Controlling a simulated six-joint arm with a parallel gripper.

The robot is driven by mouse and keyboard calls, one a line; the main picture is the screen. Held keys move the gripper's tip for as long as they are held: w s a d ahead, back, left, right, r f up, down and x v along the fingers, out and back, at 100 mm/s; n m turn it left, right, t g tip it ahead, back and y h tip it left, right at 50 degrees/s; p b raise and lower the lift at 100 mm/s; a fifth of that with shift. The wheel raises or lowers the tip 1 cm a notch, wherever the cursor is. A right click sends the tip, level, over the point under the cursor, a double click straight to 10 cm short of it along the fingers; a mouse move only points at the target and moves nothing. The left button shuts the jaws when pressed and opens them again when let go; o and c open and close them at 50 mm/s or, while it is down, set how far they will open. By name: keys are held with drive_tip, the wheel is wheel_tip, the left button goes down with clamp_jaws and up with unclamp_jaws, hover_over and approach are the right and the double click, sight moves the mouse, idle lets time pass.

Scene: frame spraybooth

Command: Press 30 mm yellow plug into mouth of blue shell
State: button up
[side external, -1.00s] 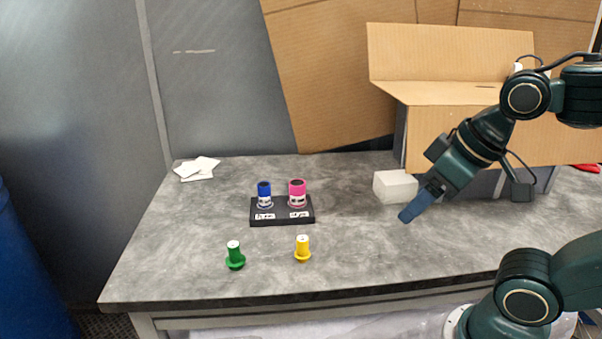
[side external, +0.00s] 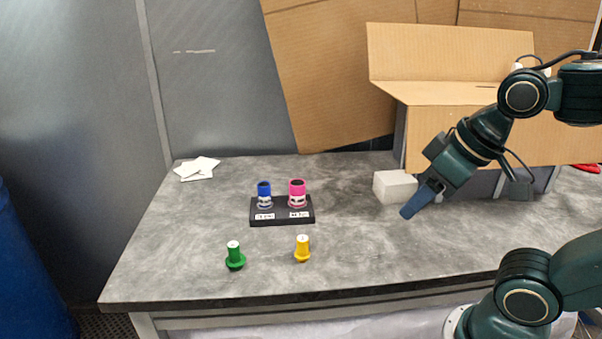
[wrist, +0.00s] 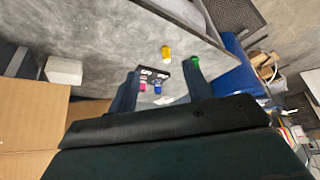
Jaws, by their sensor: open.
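The yellow plug (side external: 303,249) stands upright on the grey table, flange down, near the front edge; it also shows in the wrist view (wrist: 166,50). The blue shell (side external: 264,192) stands mouth up in the left place of a black holder (side external: 281,219), behind the plugs; it also shows in the wrist view (wrist: 158,89). My gripper (side external: 405,215) hangs tilted above the right side of the table, well right of the plug and shell. In the wrist view its two fingers (wrist: 160,88) are spread apart with nothing held between them.
A pink shell (side external: 297,192) stands in the holder's right place. A green plug (side external: 235,256) stands left of the yellow one. A white block (side external: 395,186) sits behind my gripper, before a cardboard box (side external: 450,92). White cards (side external: 197,169) lie back left. The table between gripper and plugs is clear.

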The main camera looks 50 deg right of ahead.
drive_tip(key=w, duration=0.1)
drive_tip(key=m+g, duration=0.6)
drive_tip(key=m, duration=1.2)
hover_over(303, 238)
wheel_tip(303, 238, down, 9)
drive_tip(key=shift+f, duration=4.2)
drive_tip(key=shift+w+f, duration=0.1)
drive_tip(key=shift+f, duration=2.45)
drive_tip(key=c, duration=1.1)
